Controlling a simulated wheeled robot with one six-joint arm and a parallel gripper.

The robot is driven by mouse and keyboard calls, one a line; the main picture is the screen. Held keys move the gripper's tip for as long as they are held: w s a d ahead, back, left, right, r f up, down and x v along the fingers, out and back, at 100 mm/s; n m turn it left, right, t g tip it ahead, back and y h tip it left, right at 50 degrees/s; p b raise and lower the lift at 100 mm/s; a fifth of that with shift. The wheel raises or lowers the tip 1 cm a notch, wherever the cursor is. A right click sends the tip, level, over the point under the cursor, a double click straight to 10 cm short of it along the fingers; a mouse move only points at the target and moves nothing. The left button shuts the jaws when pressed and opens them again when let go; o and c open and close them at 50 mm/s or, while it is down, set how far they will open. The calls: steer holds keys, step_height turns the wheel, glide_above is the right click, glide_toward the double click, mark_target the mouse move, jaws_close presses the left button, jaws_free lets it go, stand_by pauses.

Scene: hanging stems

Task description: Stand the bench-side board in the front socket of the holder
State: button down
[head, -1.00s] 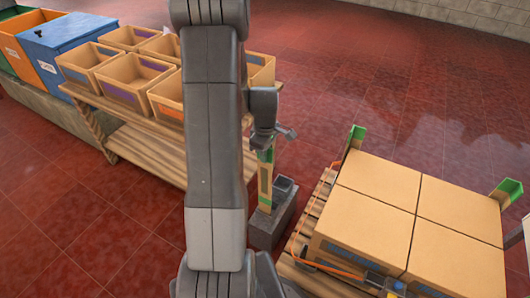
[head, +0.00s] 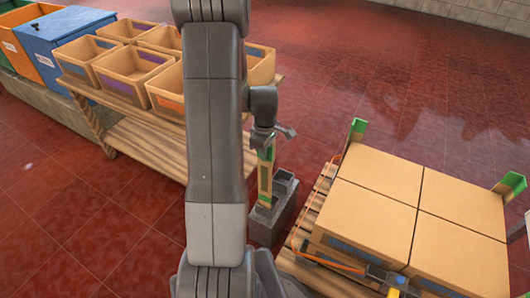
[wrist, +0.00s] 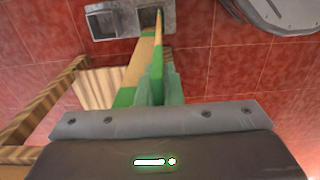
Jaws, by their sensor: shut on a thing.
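The board (head: 265,183), tan with green bands, hangs close to upright from my gripper (head: 266,134). My gripper is shut on its upper end. In the head view the board's lower end is at the near part of the grey holder (head: 268,226); another socket opening (head: 284,177) shows empty behind it. In the wrist view the board (wrist: 145,65) runs away from the gripper toward the right-hand opening of the holder (wrist: 126,22), and the left-hand opening (wrist: 102,21) is empty. I cannot tell how far the lower end is inside the socket.
A wooden bench (head: 130,150) with several tan bins stands to the left. A pallet (head: 312,212) of cartons (head: 380,180), with green-topped corner boards (head: 355,130) and an orange strap, stands close to the holder's right. Red floor is open beyond.

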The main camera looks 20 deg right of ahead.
steer(key=shift+f+b, duration=0.35)
steer(key=shift+f, duration=0.2)
stand_by(0.4)
steer(key=c, duration=1.5)
jaws_free()
step_height(320, 180, up, 14)
steer(key=p, duration=0.3)
steer(key=shift+f, duration=0.1)
step_height(320, 180, down, 13)
steer(key=b, duration=0.2)
steer(key=shift+f+b, duration=0.2)
steer(key=shift+b, duration=0.2)
